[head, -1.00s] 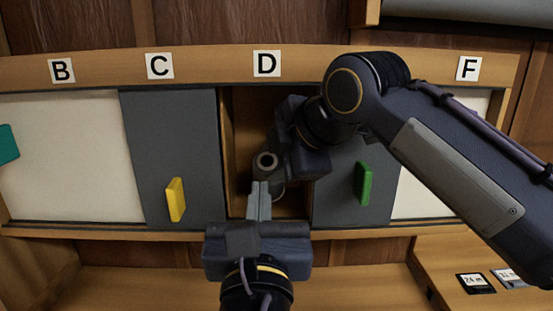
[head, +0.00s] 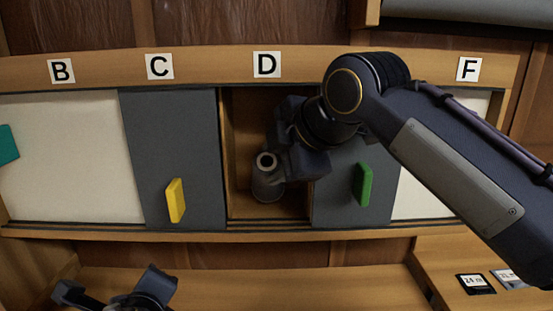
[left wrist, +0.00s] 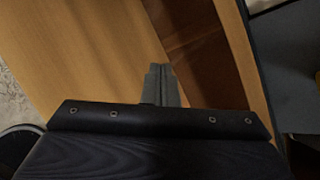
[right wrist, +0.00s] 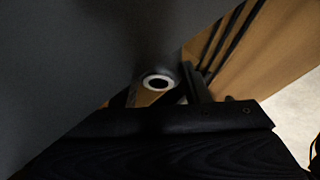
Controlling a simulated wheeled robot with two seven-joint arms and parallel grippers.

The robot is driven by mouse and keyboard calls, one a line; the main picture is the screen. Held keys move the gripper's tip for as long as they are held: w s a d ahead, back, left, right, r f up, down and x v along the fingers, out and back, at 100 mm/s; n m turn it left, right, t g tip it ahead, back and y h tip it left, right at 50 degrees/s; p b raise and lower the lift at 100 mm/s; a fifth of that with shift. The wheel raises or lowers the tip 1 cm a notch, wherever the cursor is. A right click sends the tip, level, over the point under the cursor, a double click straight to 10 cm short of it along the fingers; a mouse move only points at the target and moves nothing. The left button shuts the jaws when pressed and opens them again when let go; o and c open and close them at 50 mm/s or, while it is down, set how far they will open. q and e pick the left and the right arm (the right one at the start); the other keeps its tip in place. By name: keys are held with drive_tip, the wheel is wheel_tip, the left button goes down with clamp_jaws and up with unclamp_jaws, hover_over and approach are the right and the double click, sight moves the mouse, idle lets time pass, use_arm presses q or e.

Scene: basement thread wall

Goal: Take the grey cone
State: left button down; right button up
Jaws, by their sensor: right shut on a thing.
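The grey cone (head: 268,184) stands about upright in the open compartment under label D (head: 267,64), with its pale ringed top showing. My right gripper (head: 287,168) reaches into this compartment from the right and is shut on the cone; its fingers are mostly hidden by its own body. In the right wrist view, the cone's round top (right wrist: 158,82) shows beside the finger (right wrist: 195,85). My left gripper is low at the left in the head view, away from the cone. In the left wrist view, its fingers (left wrist: 161,82) are together and empty.
A grey sliding panel with a yellow handle (head: 175,200) stands left of the opening. Another with a green handle (head: 363,184) stands right of it, close to my right arm. A shelf (head: 250,284) runs below. Small labelled cards (head: 475,283) lie at lower right.

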use_arm(q)
drive_tip(key=s+a+f+n+g+h, duration=0.1)
drive_tip(key=s+f+n, duration=0.1)
drive_tip(key=f+n, duration=0.1)
drive_tip(key=s+a+f+n+g+h, duration=0.1)
drive_tip(key=s+a+f+n+g, duration=0.1)
drive_tip(key=s+f+n, duration=0.1)
drive_tip(key=s+a+f+n+g, duration=0.1)
drive_tip(key=s+f+n+g, duration=0.1)
drive_tip(key=s+f+n, duration=0.1)
drive_tip(key=shift+s+a+f+n+h, duration=0.15)
drive_tip(key=shift+f+n+h, duration=0.1)
drive_tip(key=shift+n, duration=0.25)
drive_tip(key=shift+w+a+f+n+h, duration=0.15)
drive_tip(key=shift+f+n, duration=0.1)
drive_tip(key=shift+n, duration=0.25)
drive_tip(key=s+d+f+n+h, duration=0.2)
drive_tip(key=s+d+n+h, duration=0.2)
drive_tip(key=n, duration=0.9)
drive_tip(key=shift+s+f+h, duration=0.3)
drive_tip(key=shift+s+h, duration=0.4)
use_arm(e)
drive_tip(key=shift+r, duration=0.15)
